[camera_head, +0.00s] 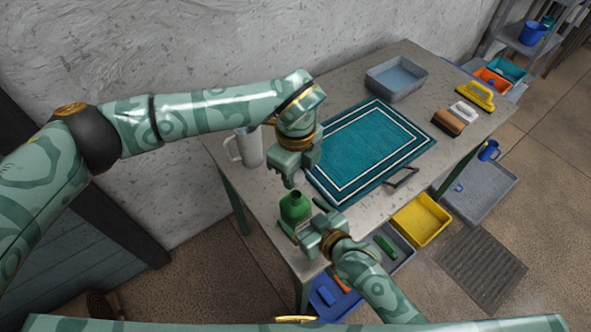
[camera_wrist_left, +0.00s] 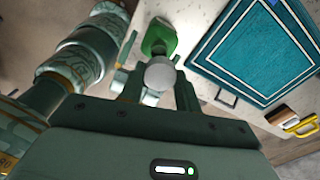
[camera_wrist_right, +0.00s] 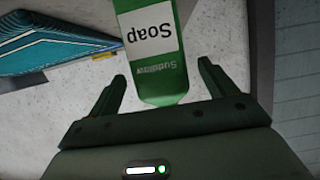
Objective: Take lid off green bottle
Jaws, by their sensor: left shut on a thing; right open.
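The green soap bottle (camera_head: 295,209) stands on the near left corner of the table, its dark neck uncovered on top. It shows in the left wrist view (camera_wrist_left: 158,36) and, with its white Soap label, in the right wrist view (camera_wrist_right: 158,50). My left gripper (camera_head: 297,178) is above the bottle, shut on a pale round lid (camera_wrist_left: 160,74), which appears apart from the neck. My right gripper (camera_wrist_right: 162,90) is open beside the bottle, low on its near right side.
A grey pitcher (camera_head: 246,148) stands left of the bottle by the wall. A teal rug (camera_head: 370,150) covers the table's middle. A grey basin (camera_head: 396,77), brown brush (camera_head: 447,122) and yellow-handled brush (camera_head: 475,95) are farther back. A yellow bin (camera_head: 420,220) is on the floor.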

